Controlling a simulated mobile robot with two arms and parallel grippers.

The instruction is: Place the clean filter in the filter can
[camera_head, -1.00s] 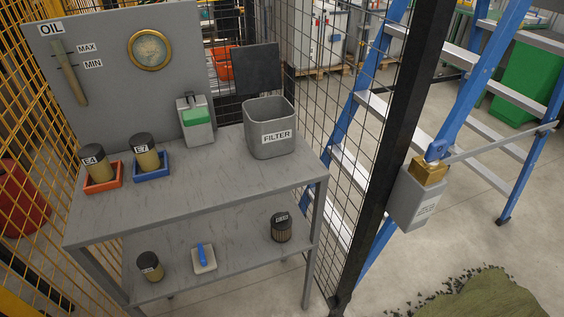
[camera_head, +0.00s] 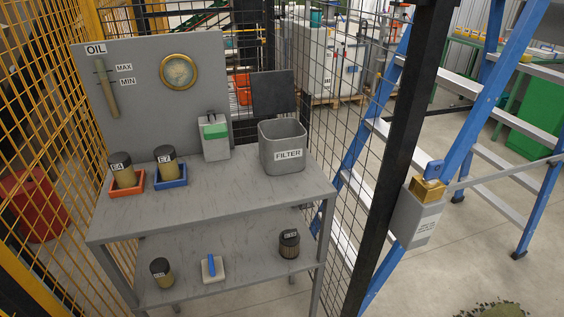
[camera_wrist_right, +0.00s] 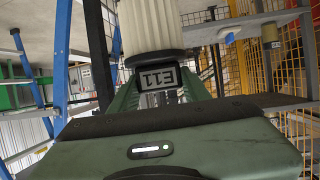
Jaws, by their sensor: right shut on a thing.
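In the right wrist view my right gripper (camera_wrist_right: 158,80) is shut on a filter (camera_wrist_right: 150,28) with pale, clean-looking pleats and a dark cap labelled E11. The label reads upside down. The filter points away from the gripper, and its far end is cut off by the picture edge. The filter can (camera_head: 282,149) is a grey, open-topped bin labelled FILTER, upright on the right of the bench top in the head view. Its bottom inside is hidden. The held filter is apart from the can. Neither gripper shows in the head view.
The grey bench (camera_head: 215,200) holds filter E4 (camera_head: 123,172) in a red tray, filter E7 (camera_head: 168,165) in a blue tray and a green-fronted box (camera_head: 215,136). A dark filter (camera_head: 289,244), a tan filter (camera_head: 161,272) and a blue-handled tool (camera_head: 212,268) are on the lower shelf.

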